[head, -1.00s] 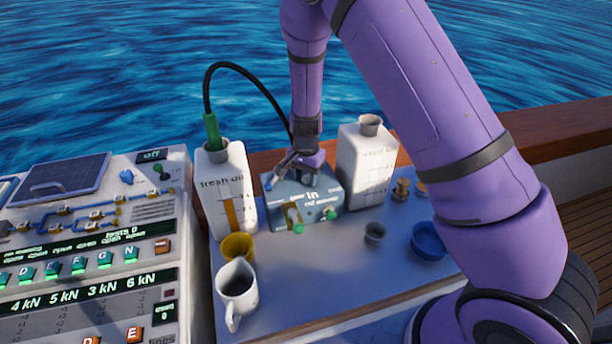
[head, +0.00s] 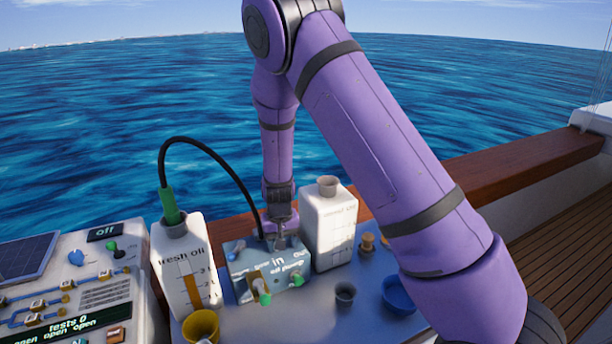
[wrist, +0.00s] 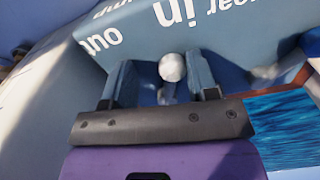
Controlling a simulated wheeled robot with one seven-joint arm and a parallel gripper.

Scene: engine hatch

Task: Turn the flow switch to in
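The blue-grey pump box (head: 245,268) stands between two white oil containers in the head view. In the wrist view its top (wrist: 235,45) carries the white words "in" and "out". A pale round knob (wrist: 172,67), which looks like the flow switch's end, sits between my fingers. My gripper (wrist: 162,82) is open, with one blue-grey finger on each side of the knob and visible gaps. In the head view my gripper (head: 281,238) is low at the box's top; its fingertips are hard to make out. I cannot tell the switch's exact setting.
The fresh oil container (head: 184,268), with a green nozzle and black hose, stands left of the box. Another white container (head: 329,228) stands close on the right.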

